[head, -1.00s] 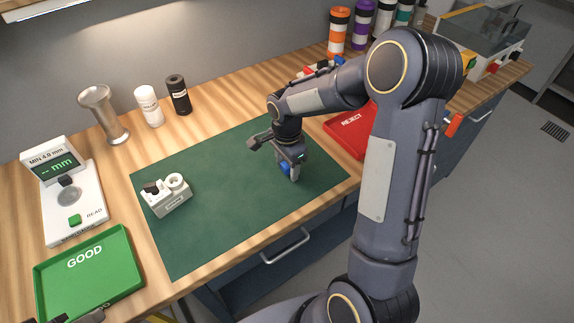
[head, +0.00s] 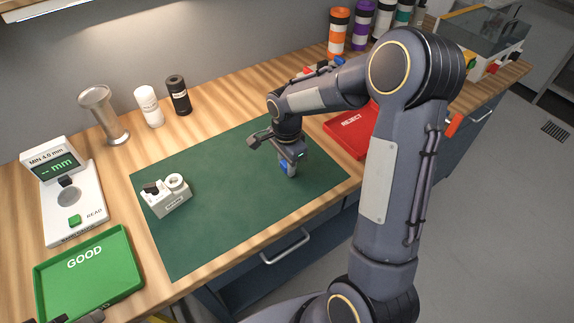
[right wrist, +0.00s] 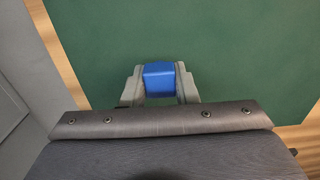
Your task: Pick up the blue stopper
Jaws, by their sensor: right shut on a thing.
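The blue stopper (right wrist: 159,78) sits between the two fingers of my right gripper (right wrist: 160,88) in the right wrist view. In the head view the same stopper (head: 284,163) shows as a small blue patch, partly hidden by the fingers of my right gripper (head: 288,168). The right gripper is shut on it, low over the right part of the green mat (head: 225,215). I cannot tell whether the stopper still touches the mat. At the bottom left corner of the head view, a dark piece (head: 88,317) that may be my left gripper is cut off.
A small white device (head: 170,198) stands on the mat's left part. A green GOOD tray (head: 92,285) and a white gauge (head: 88,205) lie left. A red REJECT tray (head: 350,140) lies right, partly behind my arm. Bottles (head: 149,106) stand behind. The mat's middle is clear.

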